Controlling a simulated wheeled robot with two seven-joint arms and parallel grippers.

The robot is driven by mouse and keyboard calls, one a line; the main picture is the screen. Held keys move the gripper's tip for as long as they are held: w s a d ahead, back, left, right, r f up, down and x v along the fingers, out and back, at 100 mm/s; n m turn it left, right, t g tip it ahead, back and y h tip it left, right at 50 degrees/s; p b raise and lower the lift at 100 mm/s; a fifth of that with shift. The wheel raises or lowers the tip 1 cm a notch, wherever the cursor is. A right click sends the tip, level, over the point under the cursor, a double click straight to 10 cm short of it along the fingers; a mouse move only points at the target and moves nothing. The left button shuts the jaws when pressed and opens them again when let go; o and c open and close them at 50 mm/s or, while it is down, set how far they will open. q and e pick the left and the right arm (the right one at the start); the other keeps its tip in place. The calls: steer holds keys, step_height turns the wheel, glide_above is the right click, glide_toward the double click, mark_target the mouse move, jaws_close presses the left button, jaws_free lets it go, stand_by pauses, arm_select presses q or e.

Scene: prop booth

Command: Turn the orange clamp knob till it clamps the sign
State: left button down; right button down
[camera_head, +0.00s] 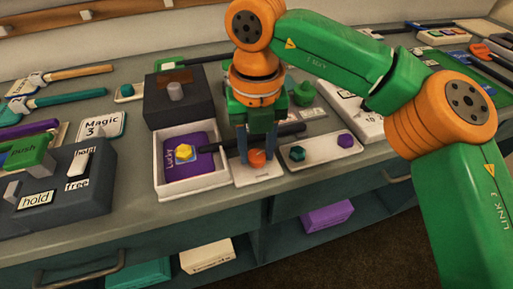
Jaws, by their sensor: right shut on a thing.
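My right arm reaches in from the right, and its green gripper (257,148) points down at the bench front. It is shut on the orange clamp knob (258,159), which shows just below the fingers. The knob sits over a pale base plate (260,178). A dark rod lies right by the gripper, partly hidden behind it. A purple sign reading "Lucky" (202,165) lies in a white tray (196,194) just left of the gripper, with a yellow knob on it. I cannot tell which sign the clamp bears on. My left gripper is out of view.
A dark block with hold and free labels (62,196) and a "Magic 3" card (101,124) are at left. A white plate with teal and purple knobs (318,154) is close on the right.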

mark_target(256, 154)
steer(key=shift+f+m, duration=0.1)
steer(key=shift+m, duration=0.5)
steer(key=shift+c, duration=2.2)
jaws_free()
step_height(256, 154, up, 7)
steer(key=shift+s+r+p, duration=0.1)
steer(key=shift+r+p, duration=0.1)
steer(key=shift+p, duration=0.65)
steer(key=shift+f, duration=0.1)
